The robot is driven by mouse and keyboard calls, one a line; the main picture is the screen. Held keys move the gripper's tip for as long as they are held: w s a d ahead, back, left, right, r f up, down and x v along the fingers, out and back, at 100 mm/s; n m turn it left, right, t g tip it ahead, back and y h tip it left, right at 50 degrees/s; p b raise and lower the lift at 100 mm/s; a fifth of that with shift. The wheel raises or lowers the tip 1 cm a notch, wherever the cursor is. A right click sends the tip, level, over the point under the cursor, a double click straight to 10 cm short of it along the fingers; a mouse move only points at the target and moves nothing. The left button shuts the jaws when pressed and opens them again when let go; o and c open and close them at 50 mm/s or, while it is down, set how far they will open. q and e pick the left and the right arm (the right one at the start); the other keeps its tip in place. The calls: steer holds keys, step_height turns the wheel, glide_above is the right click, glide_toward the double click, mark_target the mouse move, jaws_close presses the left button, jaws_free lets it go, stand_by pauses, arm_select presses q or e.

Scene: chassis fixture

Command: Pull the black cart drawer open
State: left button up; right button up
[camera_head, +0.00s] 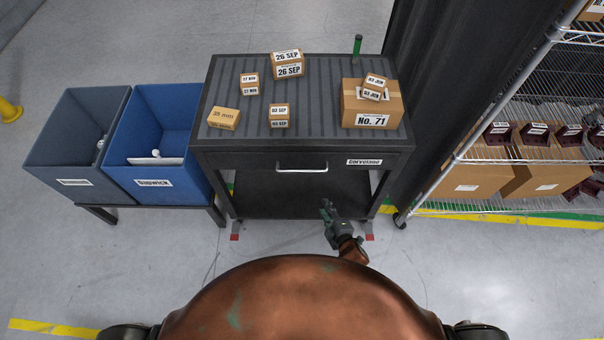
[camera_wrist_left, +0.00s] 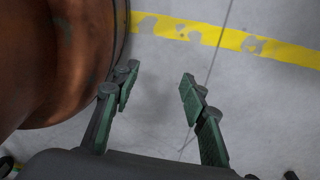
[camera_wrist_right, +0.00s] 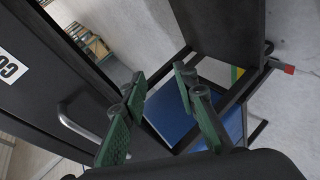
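The black cart (camera_head: 230,158) stands ahead with its drawer (camera_head: 260,163) flush in the front, looking shut. The drawer's silver handle (camera_head: 302,169) is a horizontal bar in the middle of the front. My right gripper (camera_head: 326,207) is below and slightly right of the handle, in front of the cart. In the right wrist view my right gripper (camera_wrist_right: 158,85) has its fingers apart with nothing between them, and the handle (camera_wrist_right: 75,125) lies to their left, not touching. My left gripper (camera_wrist_left: 158,85) is open and empty over bare floor near my body.
Several small cartons and a larger box (camera_head: 352,116) sit on the cart top, with a green post (camera_head: 357,46) at its back. Grey (camera_head: 65,165) and blue bins (camera_head: 140,185) stand left. A wire shelf (camera_head: 500,160) stands right. Floor before the cart is clear.

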mark_target(303, 171)
steer(key=w+a+r+n+t+y+b, duration=0.1)
steer(key=a+r+n, duration=0.15)
steer(key=r, duration=0.45)
steer(key=w+a+r+n+t+y+b, duration=0.1)
steer(key=w+a+r+n+t, duration=0.1)
steer(key=a+r, duration=0.35)
arm_select(q)
steer(key=shift+s+a+f+b, duration=0.1)
steer(key=shift+s+f+b, duration=0.1)
steer(key=shift+s+f, duration=0.4)
steer(key=shift+s+d+f+b, duration=0.15)
steer(key=shift+s+f, duration=0.2)
steer(key=shift+f, duration=0.4)
steer(key=shift+s+a+f+b, duration=0.2)
steer(key=shift+s+f, duration=0.25)
steer(key=shift+f, duration=0.25)
arm_select(e)
steer(key=shift+m, duration=0.25)
steer(key=shift+w+a+r, duration=0.1)
steer(key=shift+w+a, duration=0.05)
steer(key=shift+w, duration=0.9)
steer(key=shift+w+a+r, duration=0.1)
steer(key=shift+w+a, duration=0.05)
steer(key=shift+w, duration=0.95)
steer(key=shift+w+a+r, duration=0.1)
steer(key=shift+w+a, duration=0.05)
steer(key=shift+w, duration=0.9)
steer(key=shift+c, duration=0.3)
